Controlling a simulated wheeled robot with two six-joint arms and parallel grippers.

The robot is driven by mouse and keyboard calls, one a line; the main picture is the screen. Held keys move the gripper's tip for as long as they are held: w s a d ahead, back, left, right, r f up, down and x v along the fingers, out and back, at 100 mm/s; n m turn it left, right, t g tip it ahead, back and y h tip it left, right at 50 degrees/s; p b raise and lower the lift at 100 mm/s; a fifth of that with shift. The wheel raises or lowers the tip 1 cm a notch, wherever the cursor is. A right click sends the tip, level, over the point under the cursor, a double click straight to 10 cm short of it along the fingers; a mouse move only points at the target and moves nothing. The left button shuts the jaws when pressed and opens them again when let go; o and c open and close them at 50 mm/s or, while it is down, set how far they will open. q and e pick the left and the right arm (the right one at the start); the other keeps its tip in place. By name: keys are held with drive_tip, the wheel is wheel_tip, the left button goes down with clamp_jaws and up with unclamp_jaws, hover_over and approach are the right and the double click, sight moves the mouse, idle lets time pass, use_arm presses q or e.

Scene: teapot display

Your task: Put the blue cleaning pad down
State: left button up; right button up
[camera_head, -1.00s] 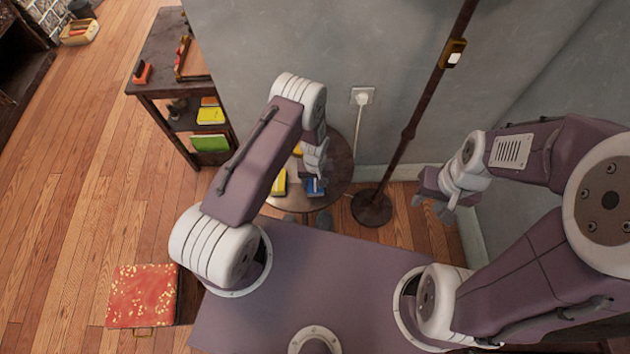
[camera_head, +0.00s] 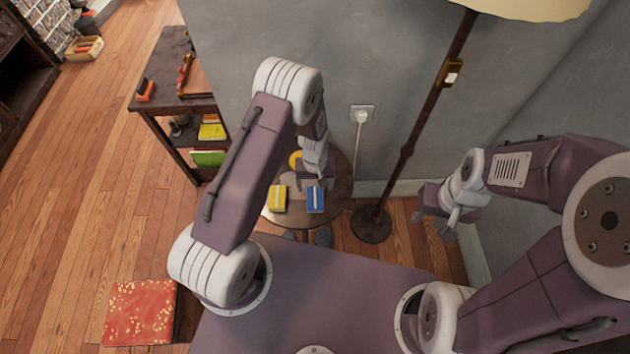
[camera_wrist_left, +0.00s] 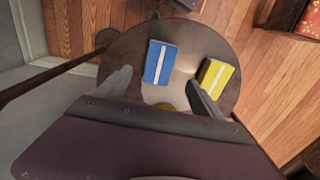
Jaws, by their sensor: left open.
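The blue cleaning pad (camera_head: 316,200), with a pale stripe, lies flat on the small round table (camera_head: 341,185). It also shows whole in the left wrist view (camera_wrist_left: 159,63), just beyond my left fingertips. My left gripper (camera_head: 315,181) is open and empty. It is above the table, on the wall side of the pad. In the left wrist view its two fingers (camera_wrist_left: 160,88) are spread apart, with no pad between them. My right gripper (camera_head: 436,220) hangs to the right of the lamp pole, away from the table; its jaw opening is unclear.
A yellow pad (camera_head: 278,198) lies left of the blue one. A round yellow thing (camera_head: 295,160) is partly hidden behind my left gripper. A floor lamp pole (camera_head: 408,150) stands right of the table. A dark shelf (camera_head: 175,110) stands left. A red cushion-like square (camera_head: 140,313) lies on the floor.

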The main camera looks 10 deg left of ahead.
use_arm(q)
drive_tip(key=s+a+r+m, duration=0.1)
drive_tip(key=s+a+r, duration=0.2)
drive_tip(key=s+r, duration=0.3)
drive_tip(key=s+a+r+m+t, duration=0.1)
drive_tip(key=s+r, duration=0.5)
drive_tip(key=r, duration=0.8)
drive_tip(key=shift+s+a+m, duration=0.35)
drive_tip(key=shift+a+m, duration=0.15)
drive_tip(key=shift+a, duration=0.45)
drive_tip(key=shift+r, duration=0.1)
drive_tip(key=shift+r, duration=0.25)
